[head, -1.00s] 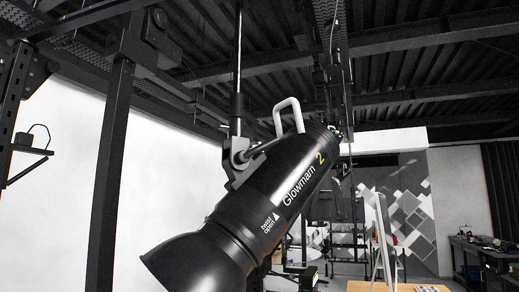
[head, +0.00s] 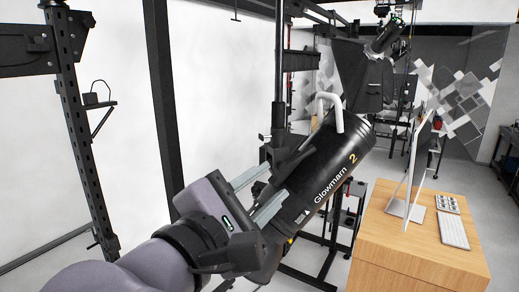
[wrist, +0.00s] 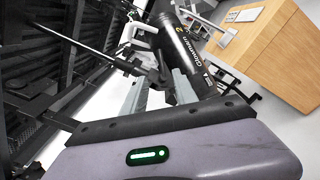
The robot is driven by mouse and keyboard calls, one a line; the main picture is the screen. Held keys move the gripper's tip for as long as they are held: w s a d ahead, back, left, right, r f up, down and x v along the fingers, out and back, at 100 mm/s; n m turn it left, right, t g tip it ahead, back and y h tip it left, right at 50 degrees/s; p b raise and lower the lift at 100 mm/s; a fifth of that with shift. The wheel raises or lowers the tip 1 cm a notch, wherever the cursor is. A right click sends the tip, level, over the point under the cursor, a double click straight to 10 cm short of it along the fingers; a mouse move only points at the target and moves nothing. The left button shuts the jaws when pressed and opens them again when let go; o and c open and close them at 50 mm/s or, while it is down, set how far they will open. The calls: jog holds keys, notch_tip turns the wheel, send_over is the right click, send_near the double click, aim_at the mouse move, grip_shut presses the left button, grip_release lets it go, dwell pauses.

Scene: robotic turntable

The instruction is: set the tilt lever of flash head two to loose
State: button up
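Flash head two (head: 338,168) is a black cylinder marked "Glowmarn 2", tilted, with a white loop handle (head: 331,108) on top. It also shows in the wrist view (wrist: 186,58). Its dark mounting bracket (head: 283,150) sits on a vertical pole at its left side. I cannot clearly make out the tilt lever or its setting; my gripper partly covers that area in the head view. My gripper (head: 276,183) is open, its two pale fingers apart and pointing at the bracket side of the flash head. Whether a fingertip touches anything is unclear.
A wooden desk (head: 420,245) with a monitor (head: 409,180) and a keyboard (head: 453,230) stands at the right. Another flash head (head: 386,36) hangs farther back. A black post (head: 160,95) and a rack upright (head: 85,150) stand at the left.

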aim_at(305, 154)
jog(key=p+x, duration=0.1)
jog(key=x, duration=1.2)
jog(key=shift+w+d+f+p, duration=0.1)
jog(key=shift+w+d+p, duration=0.15)
jog(key=shift+w+p, duration=0.15)
jog(key=shift+s, duration=0.1)
grip_shut()
dwell(0.4)
